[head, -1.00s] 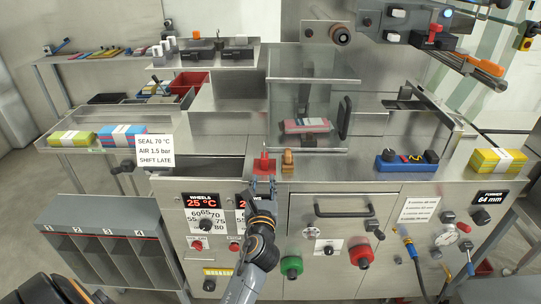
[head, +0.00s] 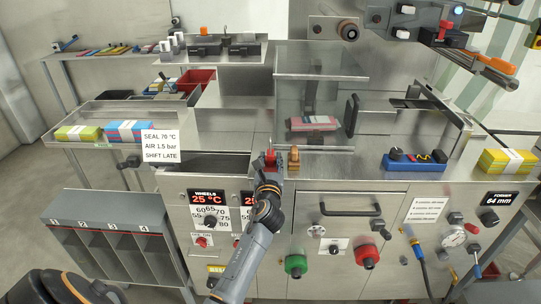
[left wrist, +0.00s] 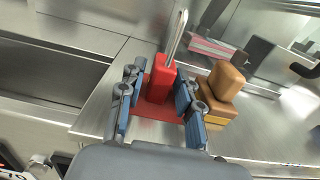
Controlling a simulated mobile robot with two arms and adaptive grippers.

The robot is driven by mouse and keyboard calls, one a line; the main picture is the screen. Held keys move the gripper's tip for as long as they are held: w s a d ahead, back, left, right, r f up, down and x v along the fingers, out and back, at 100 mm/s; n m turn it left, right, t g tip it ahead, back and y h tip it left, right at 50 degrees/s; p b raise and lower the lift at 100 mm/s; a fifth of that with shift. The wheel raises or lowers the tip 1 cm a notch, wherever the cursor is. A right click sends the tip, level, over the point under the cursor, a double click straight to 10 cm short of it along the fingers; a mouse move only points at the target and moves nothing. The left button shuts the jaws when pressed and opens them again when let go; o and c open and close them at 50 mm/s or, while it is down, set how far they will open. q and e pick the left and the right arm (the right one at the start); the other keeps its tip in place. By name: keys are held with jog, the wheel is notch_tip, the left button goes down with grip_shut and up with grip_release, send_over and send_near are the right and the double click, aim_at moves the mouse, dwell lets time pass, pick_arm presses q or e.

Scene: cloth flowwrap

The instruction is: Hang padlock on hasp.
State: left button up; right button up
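A red padlock (left wrist: 162,80) with a tall steel shackle stands upright on a red pad (left wrist: 158,109) at the steel counter's front edge. In the head view the padlock (head: 270,157) shows just beyond my left gripper (head: 270,171). In the left wrist view my left gripper (left wrist: 157,92) has its blue-padded fingers spread, one on each side of the padlock body. A gap shows on the padlock's left; I cannot tell whether the right finger touches. I cannot make out the hasp with certainty. My right gripper is not in view.
A brown block piece (left wrist: 224,88) stands close to the right finger; it also shows in the head view (head: 294,158). Behind is a clear guard (head: 318,90) with a pink pack (head: 312,122) inside.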

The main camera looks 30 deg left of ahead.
pick_arm(q)
grip_shut()
jog(key=shift+r+p, duration=0.95)
jog(key=shift+p, duration=0.15)
dwell(0.6)
jog(key=shift+p+v, duration=0.95)
jog(key=shift+v, duration=2.4)
jog(key=shift+s+d, duration=0.1)
jog(key=shift+s, duration=0.05)
